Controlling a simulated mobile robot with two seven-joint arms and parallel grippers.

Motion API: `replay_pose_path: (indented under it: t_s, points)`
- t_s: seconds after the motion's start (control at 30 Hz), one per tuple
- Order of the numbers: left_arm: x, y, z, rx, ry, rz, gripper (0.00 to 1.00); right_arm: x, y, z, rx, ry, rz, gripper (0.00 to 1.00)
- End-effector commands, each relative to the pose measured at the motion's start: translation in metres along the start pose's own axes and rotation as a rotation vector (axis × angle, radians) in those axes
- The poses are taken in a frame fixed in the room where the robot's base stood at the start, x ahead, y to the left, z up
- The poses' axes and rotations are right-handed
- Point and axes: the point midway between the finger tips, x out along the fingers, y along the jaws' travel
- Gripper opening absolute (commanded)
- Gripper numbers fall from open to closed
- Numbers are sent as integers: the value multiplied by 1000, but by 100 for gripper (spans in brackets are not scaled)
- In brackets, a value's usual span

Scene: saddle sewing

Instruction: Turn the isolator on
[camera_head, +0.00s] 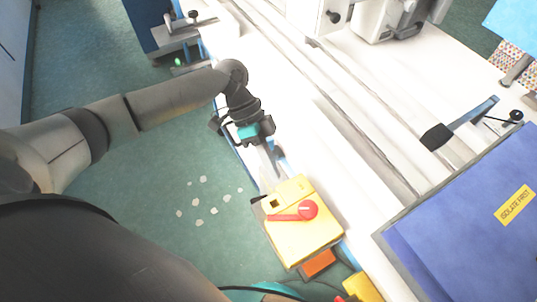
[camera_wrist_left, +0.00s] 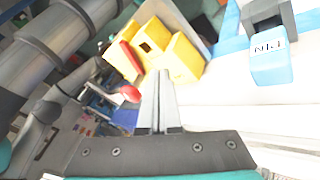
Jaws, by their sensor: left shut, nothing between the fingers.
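The isolator is a yellow box (camera_head: 305,241) with a red rotary handle (camera_head: 307,209), at the front edge of the white bench in the head view. The handle's arm points left across the box face. My left gripper (camera_head: 272,168) is shut and empty, just above and to the left of the box in the picture. In the left wrist view its closed fingers (camera_wrist_left: 160,100) point toward a yellow box (camera_wrist_left: 184,60), with a red knob (camera_wrist_left: 130,93) beside the fingers. I cannot tell whether the fingers touch anything. My right gripper is not in view.
The white bench (camera_head: 350,150) carries long rails. A blue board with a yellow "ISOLATE FIRST" label (camera_head: 515,205) lies at the right. An orange block (camera_head: 318,263) and another yellow part (camera_head: 362,287) are below the isolator. A labelled blue block (camera_wrist_left: 271,65) shows in the wrist view.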

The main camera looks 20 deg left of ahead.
Motion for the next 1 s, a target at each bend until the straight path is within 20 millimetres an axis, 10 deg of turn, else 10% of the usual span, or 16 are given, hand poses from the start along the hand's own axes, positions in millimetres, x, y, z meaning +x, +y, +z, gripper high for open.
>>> replay_pose_path:
  t_s: [0.17, 1.0]
  points:
    - [40, 1, 0, 0, 1, 3, 0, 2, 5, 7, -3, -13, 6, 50]
    - [55, 36, -1, -4, 2, -2, 0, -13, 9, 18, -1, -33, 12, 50]
